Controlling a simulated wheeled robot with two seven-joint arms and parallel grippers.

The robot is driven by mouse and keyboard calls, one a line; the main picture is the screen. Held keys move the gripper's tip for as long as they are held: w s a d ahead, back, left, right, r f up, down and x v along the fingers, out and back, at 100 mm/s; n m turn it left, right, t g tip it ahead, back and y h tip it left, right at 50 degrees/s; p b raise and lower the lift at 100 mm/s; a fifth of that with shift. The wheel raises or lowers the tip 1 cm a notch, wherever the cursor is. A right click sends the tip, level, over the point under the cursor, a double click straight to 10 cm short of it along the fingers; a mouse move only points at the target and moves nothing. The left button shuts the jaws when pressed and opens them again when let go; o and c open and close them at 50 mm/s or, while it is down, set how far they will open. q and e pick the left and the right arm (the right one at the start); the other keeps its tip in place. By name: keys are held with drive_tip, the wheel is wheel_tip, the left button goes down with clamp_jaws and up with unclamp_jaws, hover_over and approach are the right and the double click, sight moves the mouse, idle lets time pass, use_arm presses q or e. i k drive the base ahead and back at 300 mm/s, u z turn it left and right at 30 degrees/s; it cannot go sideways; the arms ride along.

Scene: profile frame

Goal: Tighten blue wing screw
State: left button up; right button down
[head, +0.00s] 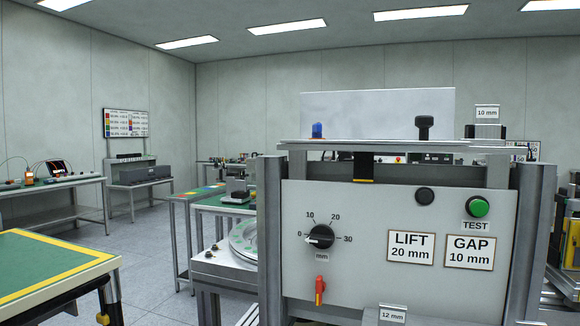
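A small blue knob (318,130), which looks like the blue wing screw, stands upright on the left part of the machine's top plate (370,145). It is small, and I cannot tell how far it is screwed in. A black knob (424,125) stands on the right part of the same plate. The machine's grey front panel (370,220) fills the right half of the head view. Neither of my grippers shows in this view.
The panel carries a dial (320,237), a red lever (320,290) and a green TEST button (478,207). Grey posts (270,240) flank it. A green-topped table (45,270) stands at lower left. Grey floor (160,245) lies open between the tables.

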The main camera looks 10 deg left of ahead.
sight(317, 133)
drive_tip(key=u, duration=0.45)
drive_tip(key=k, duration=1.05)
drive_tip(key=z, duration=0.6)
drive_tip(key=i, duration=0.85)
drive_tip(key=z, duration=0.45)
drive_tip(key=i, duration=0.95)
drive_tip(key=u, duration=0.65)
